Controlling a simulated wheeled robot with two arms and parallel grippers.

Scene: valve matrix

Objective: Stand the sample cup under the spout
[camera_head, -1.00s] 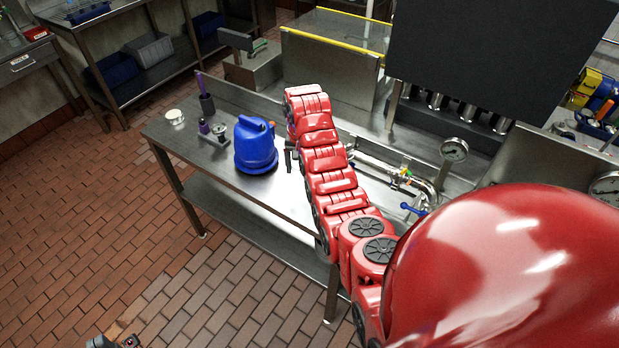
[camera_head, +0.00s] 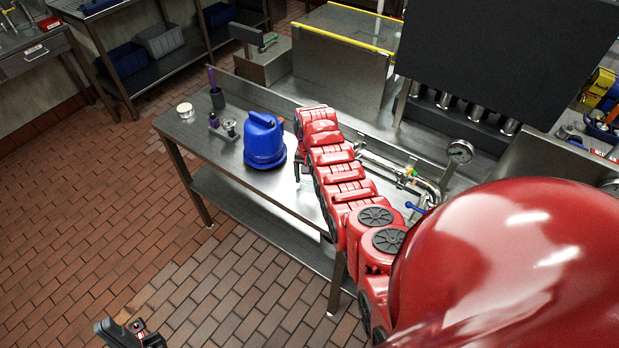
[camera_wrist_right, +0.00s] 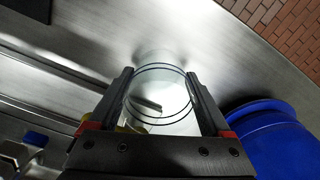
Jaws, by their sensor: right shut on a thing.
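In the right wrist view, a clear round sample cup (camera_wrist_right: 161,104) with dark ring lines sits between the fingers of my right gripper (camera_wrist_right: 159,74), which is shut on it. In the head view that gripper (camera_head: 298,172) is mostly hidden behind my red right arm, above the steel table, and the cup is not distinguishable. A metal pipe line (camera_head: 386,163) with a small yellow-green part and a blue handle runs right of the arm; I cannot make out its spout. My left gripper (camera_head: 128,333) is partly visible at the bottom left, away from the table; its jaws are unclear.
A blue jug (camera_head: 264,141) stands on the steel table (camera_head: 215,155) left of my right arm, close beside the gripper in the wrist view. A white round container (camera_head: 185,110) and small purple-topped items (camera_head: 214,121) are further left. A pressure gauge (camera_head: 460,151) stands behind the pipes.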

